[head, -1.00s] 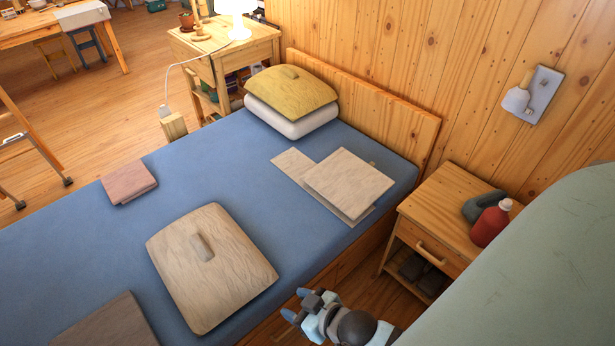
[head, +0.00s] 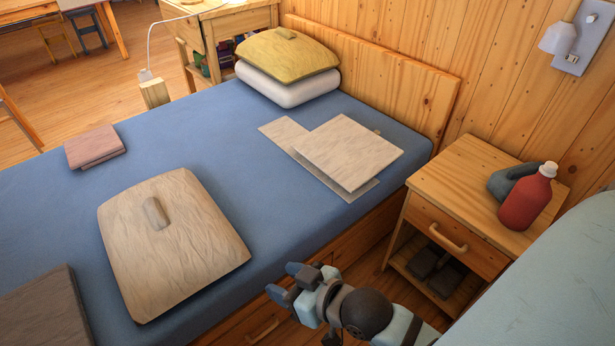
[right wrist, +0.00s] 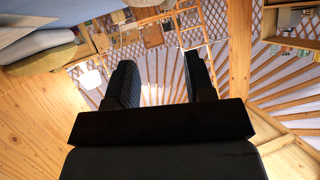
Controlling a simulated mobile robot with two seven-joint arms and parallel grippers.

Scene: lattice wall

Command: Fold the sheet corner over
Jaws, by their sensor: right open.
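The pale sheet (head: 348,152) lies on the blue bed (head: 230,120) near the headboard. A flat square panel lies over a thinner layer (head: 281,132) that shows at its left and lower edges. A small tab (head: 377,132) shows at its far right edge. My right gripper (head: 284,281) is open and empty beside the bed's near side, below the sheet in the picture and apart from it. In the right wrist view its two dark fingers (right wrist: 164,85) stand apart with nothing between them. My left gripper is not in view.
A wooden nightstand (head: 465,215) with a red bottle (head: 527,197) and a grey jug (head: 508,181) stands right of the bed. A large beige cushion-like piece (head: 172,240) lies on the bed, and a yellow one (head: 287,52) rests on a white pillow (head: 287,88). Blue bed surface between them is clear.

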